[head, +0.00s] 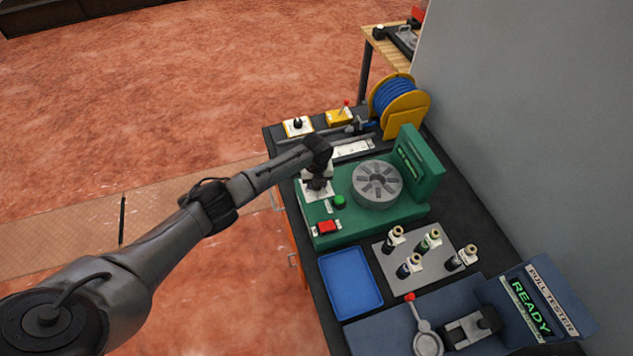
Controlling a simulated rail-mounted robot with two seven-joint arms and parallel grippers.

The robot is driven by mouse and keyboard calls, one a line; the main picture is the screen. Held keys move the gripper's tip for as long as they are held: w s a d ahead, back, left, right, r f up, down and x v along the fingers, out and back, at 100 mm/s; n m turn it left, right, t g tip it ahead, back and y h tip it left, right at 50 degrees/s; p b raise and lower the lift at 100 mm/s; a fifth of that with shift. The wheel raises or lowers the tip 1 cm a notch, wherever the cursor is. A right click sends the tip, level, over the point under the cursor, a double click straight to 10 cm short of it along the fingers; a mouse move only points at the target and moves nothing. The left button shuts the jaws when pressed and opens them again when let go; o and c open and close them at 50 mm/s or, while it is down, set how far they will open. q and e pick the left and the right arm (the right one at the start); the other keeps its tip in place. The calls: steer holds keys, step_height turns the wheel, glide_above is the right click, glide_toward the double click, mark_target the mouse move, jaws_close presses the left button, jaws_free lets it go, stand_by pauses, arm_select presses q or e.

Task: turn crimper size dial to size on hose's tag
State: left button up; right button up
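The green crimper (400,210) stands on the dark bench, with a round grey segmented die head (377,182) on top. At its left end is a white dial plate (305,193), mostly covered by my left gripper. My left gripper (317,186) points down right over this plate, at or just above a dark knob. I cannot tell whether its fingers are open or shut on the knob. The dial's marks are too small to read. Blue hose (396,94) is wound on a yellow reel at the back; no readable tag shows. My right gripper is not in view.
A green button (339,201) and a red switch (327,227) sit close to the dial. A blue tray (350,283), a grey plate (393,273) with several fittings and a pull tester reading READY (531,307) stand nearer. A grey wall (530,130) bounds the right.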

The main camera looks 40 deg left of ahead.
arm_select(q)
steer(key=o, duration=0.9)
steer(key=shift+r, duration=6.95)
